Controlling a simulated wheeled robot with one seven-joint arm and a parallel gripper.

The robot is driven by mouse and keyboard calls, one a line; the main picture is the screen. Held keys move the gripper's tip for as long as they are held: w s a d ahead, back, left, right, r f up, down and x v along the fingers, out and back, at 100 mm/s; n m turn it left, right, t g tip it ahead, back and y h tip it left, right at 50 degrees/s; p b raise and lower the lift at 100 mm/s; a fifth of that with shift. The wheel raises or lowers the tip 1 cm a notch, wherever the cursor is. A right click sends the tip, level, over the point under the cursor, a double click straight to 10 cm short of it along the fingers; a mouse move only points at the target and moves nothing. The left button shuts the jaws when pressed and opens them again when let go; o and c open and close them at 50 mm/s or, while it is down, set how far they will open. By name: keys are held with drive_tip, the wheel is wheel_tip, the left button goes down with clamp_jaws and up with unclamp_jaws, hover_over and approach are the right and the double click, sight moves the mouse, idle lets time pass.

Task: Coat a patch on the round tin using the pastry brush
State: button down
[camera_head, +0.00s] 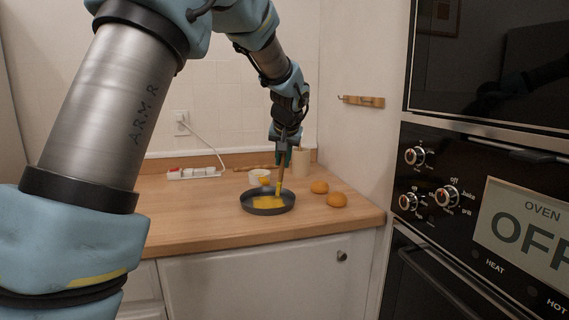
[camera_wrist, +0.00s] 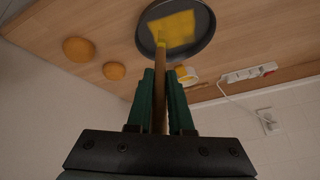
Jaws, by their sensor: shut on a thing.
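The round tin (camera_head: 251,206) is a dark, shallow pan on the wooden counter. A yellow patch (camera_head: 267,203) lies on its floor, and it also shows in the wrist view (camera_wrist: 178,27). My gripper (camera_head: 283,155) is above the tin, shut on the pastry brush (camera_head: 281,175). The brush has a wooden handle and a yellow tip, and it points down into the tin. In the wrist view the handle (camera_wrist: 160,84) runs between the green fingers to the patch's edge. I cannot tell for sure whether the bristles touch the tin.
Two orange-brown buns (camera_head: 337,200) sit right of the tin. A small white bowl (camera_head: 257,177) and a beige container (camera_head: 301,160) stand behind it. A white power strip (camera_head: 194,173) with a cord lies back left. Wall ovens (camera_head: 480,190) rise at the right. The counter's left front is clear.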

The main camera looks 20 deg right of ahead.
sight(283, 160)
drive_tip(key=shift+r+p, duration=1.05)
drive_tip(key=shift+r, duration=0.7)
